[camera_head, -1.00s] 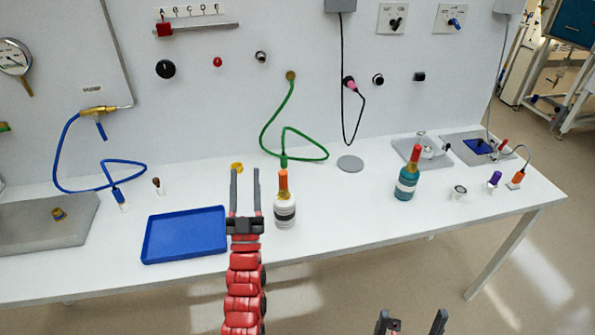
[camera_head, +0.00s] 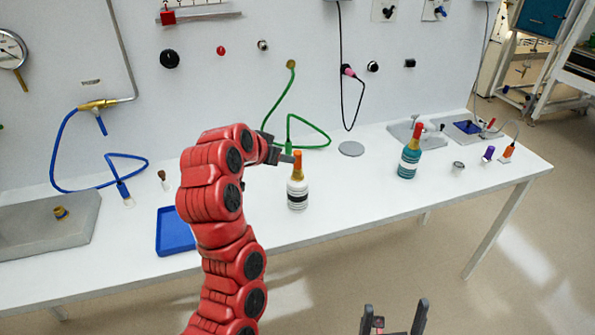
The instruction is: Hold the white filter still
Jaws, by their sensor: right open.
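The white filter cannot be told for sure; the one white upright thing is a bottle-shaped body (camera_head: 298,196) with a dark band and an orange top (camera_head: 297,163), standing on the table right of the blue tray. My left gripper (camera_head: 288,157) is seen side-on at the orange top's left side, pointing right. Its fingers overlap in view, so I cannot tell how far apart they are or whether they touch the top. My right gripper (camera_head: 394,306) is open and empty at the bottom edge, in front of the table.
A blue tray (camera_head: 174,231) is partly hidden by my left arm. A green hose (camera_head: 308,127) hangs behind the bottle-shaped body. A teal bottle (camera_head: 409,158) with a red top stands to the right. The table (camera_head: 350,205) between them is clear.

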